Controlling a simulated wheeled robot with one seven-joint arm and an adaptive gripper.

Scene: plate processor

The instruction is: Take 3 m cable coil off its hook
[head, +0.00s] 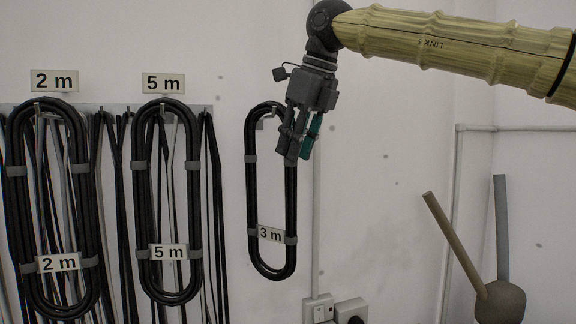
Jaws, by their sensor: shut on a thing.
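The 3 m cable coil (251,200) is a tall black loop with grey bands and a "3 m" tag (271,234) near its lower end. It hangs upright, slightly tilted, in front of the white wall. A small light hook (268,117) shows inside its top; I cannot tell whether the coil still bears on it. My gripper (298,150) comes from above right and is shut on the upper right side of the coil. One finger is dark and one is teal. The fingers hide a short stretch of the cable.
A 2 m coil (83,200) and a 5 m coil (141,210) hang on the rail (108,108) at left, with loose cables behind. Sockets (350,310) and a wall conduit (316,235) are below right. A rounded object with two rods (500,302) stands at lower right.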

